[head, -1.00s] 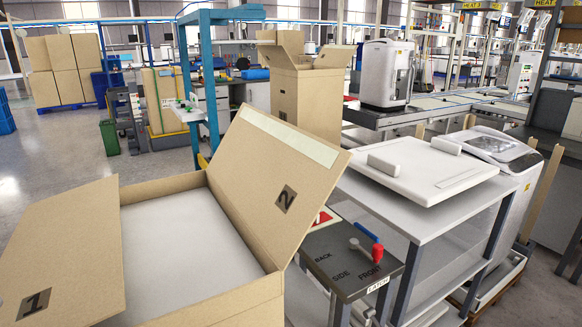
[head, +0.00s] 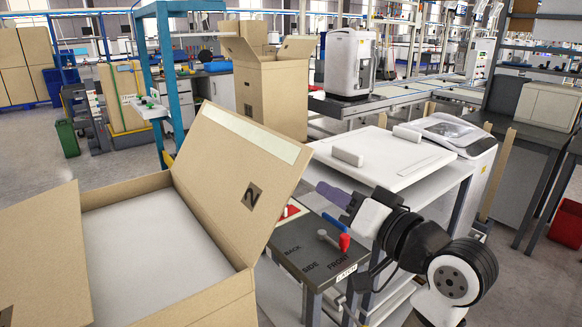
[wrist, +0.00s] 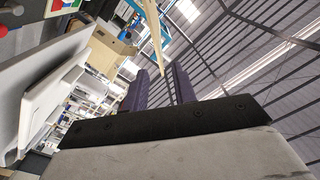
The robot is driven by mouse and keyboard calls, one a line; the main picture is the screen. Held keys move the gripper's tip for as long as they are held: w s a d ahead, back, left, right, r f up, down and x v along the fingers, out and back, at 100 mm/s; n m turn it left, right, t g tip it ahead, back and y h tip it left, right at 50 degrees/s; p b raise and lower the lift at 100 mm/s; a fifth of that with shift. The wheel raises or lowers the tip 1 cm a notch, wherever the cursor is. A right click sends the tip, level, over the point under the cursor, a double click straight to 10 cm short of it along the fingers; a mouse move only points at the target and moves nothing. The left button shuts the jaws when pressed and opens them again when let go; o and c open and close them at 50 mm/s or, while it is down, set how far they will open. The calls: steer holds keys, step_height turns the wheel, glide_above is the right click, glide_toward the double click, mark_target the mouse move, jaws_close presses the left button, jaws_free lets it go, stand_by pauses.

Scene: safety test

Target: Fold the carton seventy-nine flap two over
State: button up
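The open carton (head: 200,305) stands at the lower left of the head view, with a white surface (head: 150,245) inside. Flap two (head: 225,185), marked "2" and with a pale strip along its top edge, stands up on the right side, tilted outward. Flap one (head: 40,255) is spread at the left, partly out of frame. My gripper (head: 325,192) is right of flap two, apart from it, above the small latch table. In the wrist view its two dark purple fingers (wrist: 160,88) stand apart with nothing between them.
The dark table (head: 300,250) marked BACK, SIDE, FRONT and LATCH carries a red-and-blue-handled lever (head: 335,238), close under my gripper. A white bench with a white panel (head: 385,155) stands behind. Another open tall carton (head: 270,95) is farther back.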

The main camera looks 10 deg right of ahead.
mark_target(291, 166)
steer(key=p+x, duration=0.1)
steer(key=x, duration=0.3)
steer(key=p+x, duration=0.1)
steer(key=x, duration=0.8)
steer(key=shift+w+d+f+p, duration=0.1)
steer(key=shift+d+f+p, duration=0.1)
steer(key=shift+f+p, duration=0.15)
jaws_close()
